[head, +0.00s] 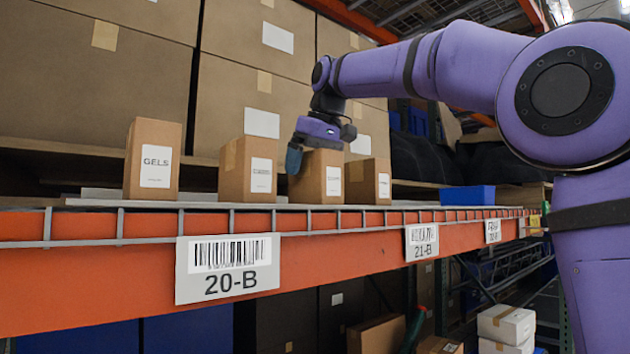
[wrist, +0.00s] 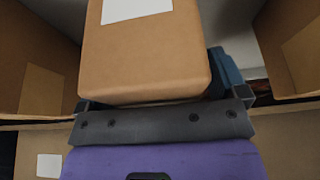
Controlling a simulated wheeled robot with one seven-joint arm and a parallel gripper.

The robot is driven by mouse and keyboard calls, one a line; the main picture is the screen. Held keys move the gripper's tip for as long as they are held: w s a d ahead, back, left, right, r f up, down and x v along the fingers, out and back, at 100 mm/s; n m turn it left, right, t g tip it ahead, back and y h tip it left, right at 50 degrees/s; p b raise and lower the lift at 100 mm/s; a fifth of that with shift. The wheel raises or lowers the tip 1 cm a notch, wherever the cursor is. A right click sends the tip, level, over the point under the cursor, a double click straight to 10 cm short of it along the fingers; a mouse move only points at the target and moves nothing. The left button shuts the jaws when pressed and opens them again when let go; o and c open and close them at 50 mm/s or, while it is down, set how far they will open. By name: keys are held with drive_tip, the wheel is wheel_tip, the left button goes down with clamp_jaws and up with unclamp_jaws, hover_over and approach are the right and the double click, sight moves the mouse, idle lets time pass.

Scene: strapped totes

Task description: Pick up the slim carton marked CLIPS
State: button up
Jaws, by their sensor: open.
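Four-sided brown cartons stand upright in a row on the shelf. The leftmost carton (head: 153,160) reads GELS; it is not CLIPS. Labels on the second carton (head: 234,172), third carton (head: 310,182) and right carton (head: 360,182) are too small to read, so I cannot tell which is CLIPS. My gripper (head: 304,160) is open at the top of the third carton, one dark finger showing at its left side. In the wrist view a carton (wrist: 145,60) with a white label fills the space between the fingers; whether they touch it is unclear.
Neighbouring cartons stand close on both sides in the wrist view (wrist: 45,70). Large boxes (head: 255,90) stack behind the row. A wire-edged orange beam (head: 330,255) runs along the shelf front. A blue bin (head: 468,195) sits farther right.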

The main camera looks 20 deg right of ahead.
drive_tip(key=shift+f, duration=0.15)
drive_tip(key=c, duration=1.2)
